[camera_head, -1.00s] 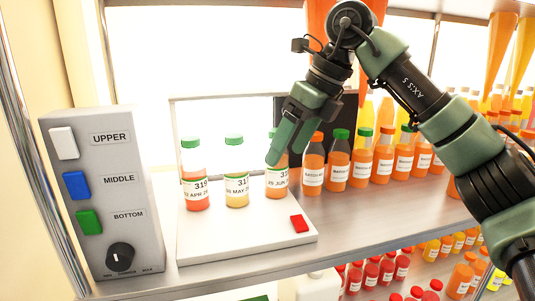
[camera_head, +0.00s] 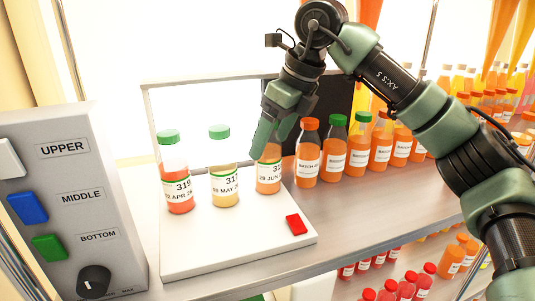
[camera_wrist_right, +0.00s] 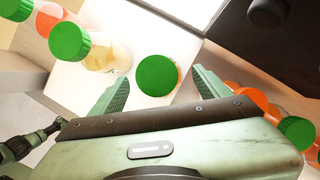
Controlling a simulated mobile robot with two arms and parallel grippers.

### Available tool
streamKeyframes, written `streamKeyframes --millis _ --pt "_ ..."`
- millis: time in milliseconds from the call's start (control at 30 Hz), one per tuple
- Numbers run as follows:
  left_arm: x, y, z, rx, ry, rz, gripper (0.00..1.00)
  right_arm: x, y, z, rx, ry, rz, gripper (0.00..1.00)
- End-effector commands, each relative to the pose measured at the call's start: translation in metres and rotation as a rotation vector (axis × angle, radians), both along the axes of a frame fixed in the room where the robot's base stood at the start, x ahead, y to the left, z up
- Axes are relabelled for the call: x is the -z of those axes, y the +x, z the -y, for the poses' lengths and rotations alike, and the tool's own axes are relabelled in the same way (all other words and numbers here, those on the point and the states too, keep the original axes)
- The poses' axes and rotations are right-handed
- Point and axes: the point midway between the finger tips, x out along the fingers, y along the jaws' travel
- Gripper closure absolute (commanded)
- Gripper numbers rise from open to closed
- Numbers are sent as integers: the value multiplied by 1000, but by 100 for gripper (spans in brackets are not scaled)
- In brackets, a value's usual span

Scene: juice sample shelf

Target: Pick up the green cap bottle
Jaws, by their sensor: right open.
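Three green-capped bottles with white date labels stand upright on a white stand: a red-orange one (camera_head: 176,183), a yellow one (camera_head: 223,184) and an orange one (camera_head: 269,177). My right gripper (camera_head: 270,135) is at the top of the orange bottle, and its fingers hide that bottle's cap in the head view. In the right wrist view, the open right gripper (camera_wrist_right: 161,90) has one finger on each side of a green cap (camera_wrist_right: 157,75), with gaps visible. The jaws are not closed on it. My left gripper is not in view.
A grey control box (camera_head: 85,195) with white, blue and green buttons and a knob stands at the left. Several orange bottles (camera_head: 333,155) stand in a row right of the stand (camera_head: 190,255), close to my right gripper. A red button (camera_head: 296,224) is at the stand's front right.

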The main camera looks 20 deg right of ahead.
Motion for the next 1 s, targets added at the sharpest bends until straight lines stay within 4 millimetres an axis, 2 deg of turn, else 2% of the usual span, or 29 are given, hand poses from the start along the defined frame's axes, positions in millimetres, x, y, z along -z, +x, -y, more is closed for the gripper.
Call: streamKeyframes --millis 33,200,400,433,467,700,1000 --pt "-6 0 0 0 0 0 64 6 2 -1 0 -1 -5 23" --pt "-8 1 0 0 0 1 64 20 6 -5 0 1 -1 23" --pt "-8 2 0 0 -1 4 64 22 7 -6 0 1 1 23" --pt "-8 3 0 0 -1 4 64 22 7 -6 0 1 1 26" --pt "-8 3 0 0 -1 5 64 22 7 -6 0 1 1 34" --pt "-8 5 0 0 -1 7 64 21 7 -6 0 1 -1 100" --pt "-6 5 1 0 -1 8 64 20 6 -6 -1 2 3 100"
